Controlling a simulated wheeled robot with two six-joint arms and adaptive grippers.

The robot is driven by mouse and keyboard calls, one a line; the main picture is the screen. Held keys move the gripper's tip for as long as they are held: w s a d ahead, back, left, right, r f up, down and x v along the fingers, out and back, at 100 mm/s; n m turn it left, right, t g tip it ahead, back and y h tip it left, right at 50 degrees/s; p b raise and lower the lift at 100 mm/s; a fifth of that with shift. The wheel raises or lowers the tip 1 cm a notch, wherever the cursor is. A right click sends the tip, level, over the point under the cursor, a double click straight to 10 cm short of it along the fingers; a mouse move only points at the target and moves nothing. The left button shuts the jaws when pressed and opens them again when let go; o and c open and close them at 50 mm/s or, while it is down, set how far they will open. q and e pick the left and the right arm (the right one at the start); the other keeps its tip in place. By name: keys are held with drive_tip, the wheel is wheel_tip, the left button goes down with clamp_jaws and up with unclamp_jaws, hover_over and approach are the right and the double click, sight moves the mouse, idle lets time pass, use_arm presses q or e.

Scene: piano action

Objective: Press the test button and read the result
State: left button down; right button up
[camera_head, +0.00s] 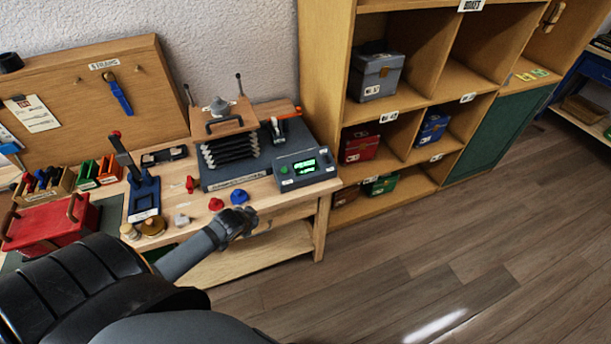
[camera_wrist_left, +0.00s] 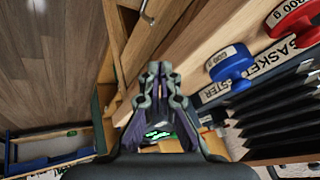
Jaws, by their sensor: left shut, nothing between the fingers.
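The test device (camera_head: 305,168) is a dark grey box with a lit green display (camera_head: 305,166), at the right end of the workbench. The display's writing is too small to read, and I cannot make out which part is the test button. My left gripper (camera_head: 248,218) is shut and empty, in front of the bench edge, below and left of the device. In the left wrist view the shut fingers (camera_wrist_left: 157,72) cover most of the device; a bit of green display (camera_wrist_left: 158,134) shows between them. My right gripper is not in view.
A black bellows stack (camera_head: 228,150) under a wooden plate stands left of the device. Blue (camera_head: 239,197) and red (camera_head: 216,204) knobbed weights sit near the bench front. A blue lever press (camera_head: 143,190) and red box (camera_head: 48,226) are further left. Shelves (camera_head: 400,100) stand right; the floor is clear.

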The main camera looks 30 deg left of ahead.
use_arm(q)
drive_tip(key=w+d+r+m+t+h, duration=0.1)
drive_tip(key=w+r, duration=0.3)
drive_tip(key=r, duration=0.5)
drive_tip(key=w+d+r+m+t+h, duration=0.1)
drive_tip(key=w+d+r+m+t, duration=0.1)
drive_tip(key=r, duration=0.7)
drive_tip(key=w+m, duration=0.1)
drive_tip(key=w, duration=0.1)
drive_tip(key=shift+w+r+t, duration=0.2)
drive_tip(key=shift+w+t, duration=0.1)
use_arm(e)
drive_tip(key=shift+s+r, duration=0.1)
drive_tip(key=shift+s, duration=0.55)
use_arm(q)
drive_tip(key=shift+d, duration=0.1)
